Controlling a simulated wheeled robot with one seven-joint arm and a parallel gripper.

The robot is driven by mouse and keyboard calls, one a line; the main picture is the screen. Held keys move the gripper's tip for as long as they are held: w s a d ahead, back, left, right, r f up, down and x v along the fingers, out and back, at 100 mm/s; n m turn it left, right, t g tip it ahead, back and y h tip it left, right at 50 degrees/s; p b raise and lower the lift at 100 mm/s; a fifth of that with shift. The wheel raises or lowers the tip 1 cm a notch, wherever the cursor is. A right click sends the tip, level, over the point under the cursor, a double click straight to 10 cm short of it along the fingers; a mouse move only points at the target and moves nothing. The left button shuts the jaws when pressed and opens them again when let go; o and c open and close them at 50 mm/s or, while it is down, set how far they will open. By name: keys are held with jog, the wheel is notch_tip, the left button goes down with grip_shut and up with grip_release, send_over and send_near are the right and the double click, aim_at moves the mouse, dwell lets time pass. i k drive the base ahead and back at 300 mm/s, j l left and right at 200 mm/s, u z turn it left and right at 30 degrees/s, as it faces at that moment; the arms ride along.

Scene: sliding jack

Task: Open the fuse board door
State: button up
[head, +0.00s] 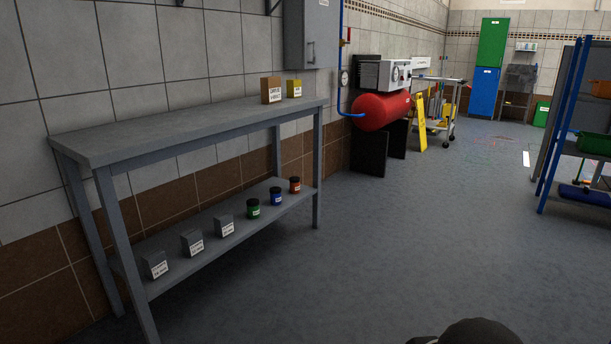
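A grey metal wall cabinet (311,40), which looks like the fuse board, hangs on the tiled wall above the far end of a workbench. The top of the picture cuts it off. Its front looks shut, with a small handle or latch and a label high on it. My gripper is not in view. Only a dark rounded part, likely of my own arm, shows at the bottom edge.
The grey workbench (180,127) stands along the left wall, with two small boxes on top and several boxes and jars on its lower shelf. Beyond are a red compressor tank (380,111), a yellow floor sign (421,122) and a trolley. Blue shelving (560,125) stands right. The middle floor is clear.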

aim_at(321, 18)
jog(key=i+l+z, duration=0.15)
jog(key=i, duration=0.7)
jog(key=i+z, duration=0.2)
jog(key=i, duration=0.65)
jog(key=i+j+z, duration=0.15)
jog(key=i, duration=1.3)
jog(key=i+l+u, duration=0.1)
jog(key=i, duration=0.5)
jog(key=i+l, duration=0.15)
jog(key=i, duration=0.4)
